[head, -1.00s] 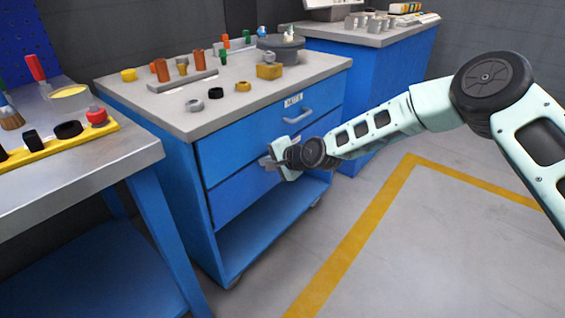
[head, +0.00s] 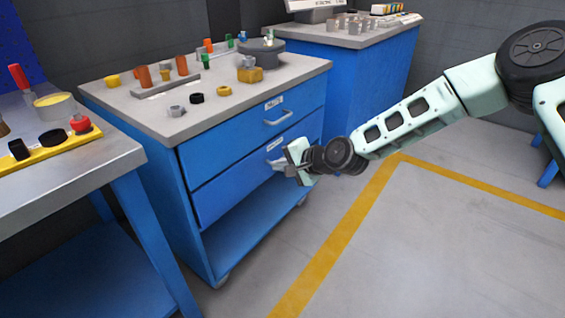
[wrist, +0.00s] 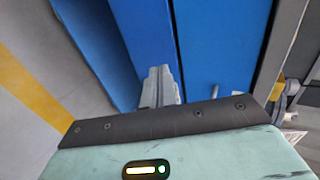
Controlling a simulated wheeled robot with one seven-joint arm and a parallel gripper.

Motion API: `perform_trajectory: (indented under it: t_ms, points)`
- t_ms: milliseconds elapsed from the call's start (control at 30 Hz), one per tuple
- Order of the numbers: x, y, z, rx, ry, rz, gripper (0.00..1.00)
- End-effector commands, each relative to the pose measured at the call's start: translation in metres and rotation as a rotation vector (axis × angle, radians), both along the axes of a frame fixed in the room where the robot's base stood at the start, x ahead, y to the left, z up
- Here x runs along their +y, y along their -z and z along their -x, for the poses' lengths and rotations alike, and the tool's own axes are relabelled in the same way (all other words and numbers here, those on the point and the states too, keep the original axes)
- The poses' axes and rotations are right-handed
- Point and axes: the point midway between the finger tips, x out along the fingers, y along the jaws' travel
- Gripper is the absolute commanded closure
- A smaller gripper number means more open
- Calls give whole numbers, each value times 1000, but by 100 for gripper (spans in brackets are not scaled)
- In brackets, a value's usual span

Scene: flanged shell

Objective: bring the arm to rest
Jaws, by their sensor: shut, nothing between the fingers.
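My gripper (head: 280,164) is shut and empty. In the head view it is in front of the blue drawer cabinet (head: 240,195), near the right end of the lower drawer and its handle; I cannot tell whether it touches. In the wrist view the closed fingers (wrist: 160,88) point at the blue drawer fronts. My arm stretches in from the right side of the head view, over the open floor. Both drawers look closed.
The cabinet's grey top (head: 140,112) carries rings, orange cylinders and a round grey part (head: 262,50). A workbench (head: 75,180) with a yellow rack stands at left. Another blue cabinet (head: 365,85) stands behind. The floor (head: 430,250) at right is clear, with a yellow line.

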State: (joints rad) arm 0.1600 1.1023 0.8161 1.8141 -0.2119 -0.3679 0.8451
Motion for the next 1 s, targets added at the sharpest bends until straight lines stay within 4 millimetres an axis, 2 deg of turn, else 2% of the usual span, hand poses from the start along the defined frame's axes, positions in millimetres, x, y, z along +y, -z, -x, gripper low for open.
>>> perform_trajectory:
  t_ms: [133, 233, 367, 467, 667, 800, 1000]
  points:
    - [-3, -6, 10, -5, -23, 21, 100]
    - [3, -13, 32, -19, -104, 98, 100]
    - [6, -26, 84, -52, -285, 279, 100]
    - [-3, -36, 129, -73, -438, 439, 100]
    - [-40, -63, 214, -99, -703, 719, 100]
    - [-77, -83, 269, -99, -860, 873, 100]
    - [-121, -106, 329, -84, -1015, 998, 100]
